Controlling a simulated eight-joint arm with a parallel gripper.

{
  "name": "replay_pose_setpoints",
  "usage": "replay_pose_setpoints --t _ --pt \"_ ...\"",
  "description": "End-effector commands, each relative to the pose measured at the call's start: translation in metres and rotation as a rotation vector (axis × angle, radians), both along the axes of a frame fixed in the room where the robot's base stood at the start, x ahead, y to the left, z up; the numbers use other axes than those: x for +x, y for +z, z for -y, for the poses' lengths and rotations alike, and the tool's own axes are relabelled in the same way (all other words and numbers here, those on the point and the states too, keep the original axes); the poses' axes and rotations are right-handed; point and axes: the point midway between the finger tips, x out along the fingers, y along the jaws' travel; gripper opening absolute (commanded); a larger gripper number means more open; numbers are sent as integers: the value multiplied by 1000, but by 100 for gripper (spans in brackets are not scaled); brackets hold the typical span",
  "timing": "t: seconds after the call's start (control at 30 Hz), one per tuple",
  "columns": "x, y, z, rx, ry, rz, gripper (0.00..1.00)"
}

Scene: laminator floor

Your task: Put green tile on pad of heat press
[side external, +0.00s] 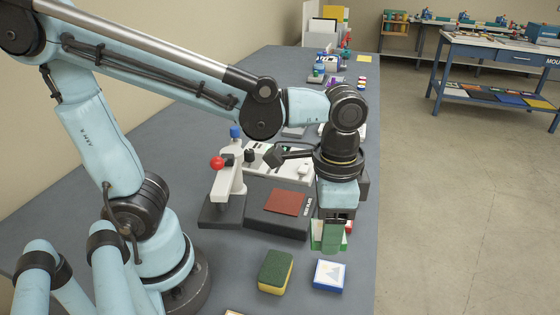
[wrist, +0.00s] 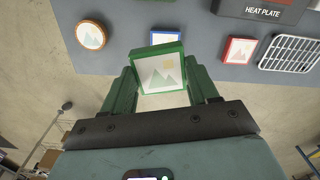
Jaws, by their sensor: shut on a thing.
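My gripper (side external: 333,234) is shut on the green tile (wrist: 163,73), a green-framed square with a mountain picture. The wrist view shows the tile upright between the two green fingers. In the side view the green tile (side external: 316,240) is partly hidden by a finger, to the right of and nearer the camera than the heat press (side external: 262,219). The reddish-brown pad (side external: 284,202) lies bare on the dark press base. The press arm, with a red knob (side external: 217,162), stands to its left. The wrist view shows the base's edge, lettered HEAT PLATE (wrist: 264,12).
A blue-framed tile (side external: 329,275) and a green-and-yellow sponge (side external: 275,272) lie nearer the camera. The wrist view also shows a red-framed tile (wrist: 238,50), a wire rack (wrist: 291,52) and a round wooden-rimmed piece (wrist: 91,36). A white machine (side external: 290,163) stands behind the press.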

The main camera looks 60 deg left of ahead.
Motion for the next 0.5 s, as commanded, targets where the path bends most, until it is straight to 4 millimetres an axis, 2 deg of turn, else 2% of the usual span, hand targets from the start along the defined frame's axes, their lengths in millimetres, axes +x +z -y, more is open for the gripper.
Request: replay_pose_setpoints --t 0.03,0.2,0.33,0.5 --pt "2 5 -16 0 88 0 25" --pt "2 18 -55 0 341 0 25" --pt "0 25 -75 -1 473 1 25" --pt "1 23 -92 0 543 1 25"
